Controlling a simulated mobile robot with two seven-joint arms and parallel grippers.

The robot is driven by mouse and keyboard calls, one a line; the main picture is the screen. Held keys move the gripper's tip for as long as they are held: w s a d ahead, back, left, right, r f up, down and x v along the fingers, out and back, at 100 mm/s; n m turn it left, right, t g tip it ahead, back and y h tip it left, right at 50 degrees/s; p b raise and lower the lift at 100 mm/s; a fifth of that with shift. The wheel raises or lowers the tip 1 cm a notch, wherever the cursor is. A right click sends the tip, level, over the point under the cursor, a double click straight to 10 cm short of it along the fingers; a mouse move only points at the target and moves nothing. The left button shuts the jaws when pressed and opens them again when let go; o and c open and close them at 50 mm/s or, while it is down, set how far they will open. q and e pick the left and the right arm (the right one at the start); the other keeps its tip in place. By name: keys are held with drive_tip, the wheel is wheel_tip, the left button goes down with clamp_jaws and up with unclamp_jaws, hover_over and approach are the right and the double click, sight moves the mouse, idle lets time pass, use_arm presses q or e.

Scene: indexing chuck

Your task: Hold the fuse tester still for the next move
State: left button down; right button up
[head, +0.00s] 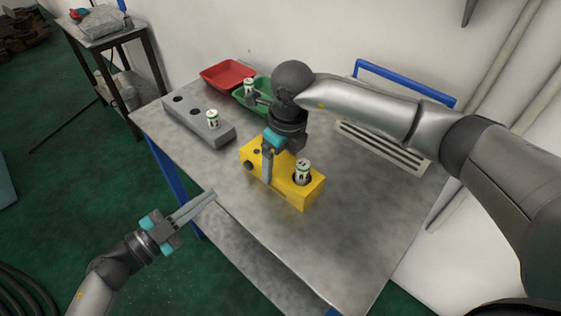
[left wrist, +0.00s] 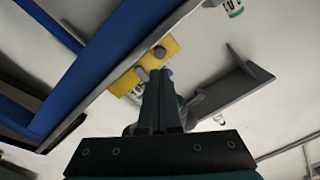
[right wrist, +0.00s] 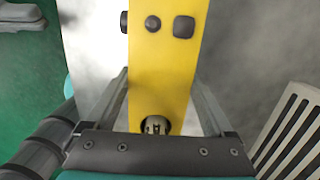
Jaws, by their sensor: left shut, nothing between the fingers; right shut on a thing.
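The yellow fuse tester (head: 312,193) sits on the grey table and also shows in the right wrist view (right wrist: 160,75). A white-and-green fuse (head: 303,168) stands upright in its socket near the right end; its top shows in the right wrist view (right wrist: 156,124). My right gripper (head: 266,172) comes down from above and is shut on the tester, one finger on each long side. My left gripper (head: 211,194) is shut and empty, near the table's front left edge and apart from the tester. The left wrist view (left wrist: 157,74) shows its fingers together.
A grey block with holes (head: 187,118) holds an upright fuse (head: 213,118). Behind are a red tray (head: 228,75) and a green tray (head: 245,101), with another fuse (head: 249,86) at the green one. A slotted grey panel (head: 380,147) is at right. The front right of the table is clear.

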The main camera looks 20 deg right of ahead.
sight(238, 189)
idle(0.5)
use_arm(q)
drive_tip(key=w+r+n+t+y, duration=0.45)
drive_tip(key=n+t+y, duration=0.2)
drive_tip(key=n, duration=0.95)
drive_tip(key=s+f+n+g+y, duration=0.3)
drive_tip(key=s+n, duration=0.3)
drive_tip(key=n, duration=0.7)
drive_tip(key=shift+a+f+y, duration=0.15)
drive_tip(key=shift+f+y, duration=0.35)
drive_tip(key=shift+y, duration=0.35)
drive_tip(key=shift+w+d, duration=0.75)
drive_tip(key=shift+d, duration=0.55)
drive_tip(key=shift+w+d, duration=0.7)
drive_tip(key=shift+d, duration=0.55)
drive_tip(key=shift+w+d, duration=0.75)
drive_tip(key=shift+d, duration=0.55)
